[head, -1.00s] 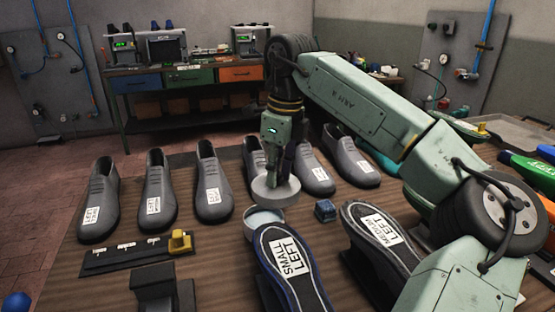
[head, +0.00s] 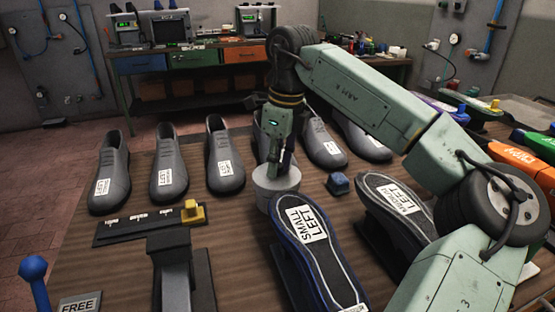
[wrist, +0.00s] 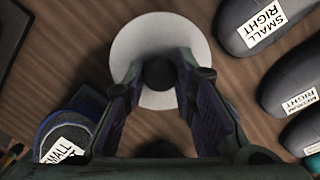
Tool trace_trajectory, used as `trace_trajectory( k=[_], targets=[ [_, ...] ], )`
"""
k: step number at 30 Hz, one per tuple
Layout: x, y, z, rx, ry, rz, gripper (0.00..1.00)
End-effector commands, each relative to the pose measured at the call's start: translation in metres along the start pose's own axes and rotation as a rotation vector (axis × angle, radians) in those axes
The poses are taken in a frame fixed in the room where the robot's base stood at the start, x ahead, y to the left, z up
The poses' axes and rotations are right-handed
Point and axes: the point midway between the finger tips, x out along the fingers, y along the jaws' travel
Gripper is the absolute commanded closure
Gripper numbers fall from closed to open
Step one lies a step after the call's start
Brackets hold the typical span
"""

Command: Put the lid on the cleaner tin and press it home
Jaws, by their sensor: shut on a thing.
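The pale grey round lid (head: 272,178) is at the top of the cleaner tin (head: 274,202), lined up over it with no clear gap. I cannot tell whether it is fully seated. My gripper (head: 279,160) points down from above and is shut on the lid's dark knob. In the wrist view the lid (wrist: 160,28) is a pale disc and the knob (wrist: 158,74) sits between my fingertips. The lid hides the tin's mouth, and the tin is not distinguishable in the wrist view.
A sole labelled SMALL LEFT (head: 318,240) stands close to the right of the tin, with a MEDIUM LEFT sole (head: 398,205) beyond. A blue block (head: 338,184) is nearby. Several grey shoes (head: 169,170) line the back. A dark bar with a yellow slider (head: 193,211) lies left.

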Motion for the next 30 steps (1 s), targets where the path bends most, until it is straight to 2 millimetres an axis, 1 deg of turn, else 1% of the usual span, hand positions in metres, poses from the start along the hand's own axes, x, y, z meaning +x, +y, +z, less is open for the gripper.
trace_trajectory(
  k=[25, 30],
  targets=[
    [0.0016, -0.0003, -0.0004, 0.0, 0.0, 0.0, 0.91],
    [0.0053, -0.0003, -0.0009, 0.0, 0.0, 0.0, 0.91]
  ],
)
